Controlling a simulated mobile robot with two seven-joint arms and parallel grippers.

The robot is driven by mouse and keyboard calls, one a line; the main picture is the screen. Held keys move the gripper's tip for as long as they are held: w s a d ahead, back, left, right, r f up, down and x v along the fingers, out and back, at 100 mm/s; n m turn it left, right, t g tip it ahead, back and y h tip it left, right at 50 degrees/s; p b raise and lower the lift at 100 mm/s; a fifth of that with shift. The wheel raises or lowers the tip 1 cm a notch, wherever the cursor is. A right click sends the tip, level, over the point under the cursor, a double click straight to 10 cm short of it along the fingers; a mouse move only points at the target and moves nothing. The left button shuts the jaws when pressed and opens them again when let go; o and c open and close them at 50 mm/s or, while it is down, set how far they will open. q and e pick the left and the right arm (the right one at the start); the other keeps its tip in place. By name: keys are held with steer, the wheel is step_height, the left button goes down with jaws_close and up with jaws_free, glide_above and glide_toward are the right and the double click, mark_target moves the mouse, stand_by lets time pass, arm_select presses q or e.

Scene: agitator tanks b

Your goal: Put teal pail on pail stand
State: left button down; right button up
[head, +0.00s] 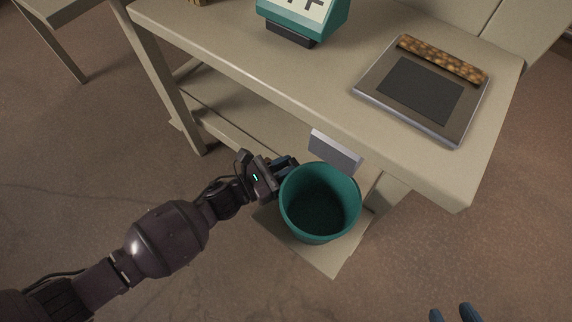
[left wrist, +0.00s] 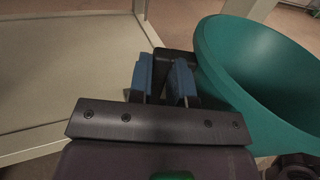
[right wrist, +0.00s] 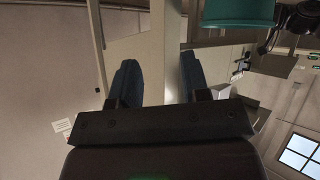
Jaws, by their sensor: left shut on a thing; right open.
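The teal pail (head: 320,200) is upright, open at the top and looks empty, in front of the workbench's front edge. My left gripper (head: 285,165) is at its left side, shut on a dark lug or handle by the rim; the left wrist view shows the blue fingers (left wrist: 162,82) around it beside the pail (left wrist: 265,75). A flat beige square (head: 328,262), possibly the pail stand, shows below the pail; whether they touch is unclear. My right gripper (head: 455,313) is open and empty at the bottom right; its fingers are apart in the right wrist view (right wrist: 160,85).
The workbench (head: 230,45) carries a teal sign block (head: 305,22) and a grey tray (head: 365,90) with a dark pad and brown strip. A grey plate (head: 335,150) on its front edge is close behind the pail.

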arm_select(q)
steer(key=shift+f, duration=0.25)
steer(key=c, duration=1.1)
jaws_free()
steer(key=shift+r, duration=0.1)
steer(key=shift+o, duration=0.2)
steer(key=shift+r, duration=0.25)
steer(key=p+v, duration=0.2)
steer(key=v, duration=1)
arm_select(e)
steer(key=shift+s+a+f+g, duration=0.1)
steer(key=shift+a+g, duration=0.15)
steer(key=shift+g, duration=0.25)
arm_select(q)
steer(key=shift+s+f, duration=0.1)
steer(key=shift+f, duration=0.05)
arm_select(e)
steer(key=shift+w+d+r, duration=0.1)
steer(key=shift+w+r, duration=0.1)
steer(key=shift+r, duration=0.05)
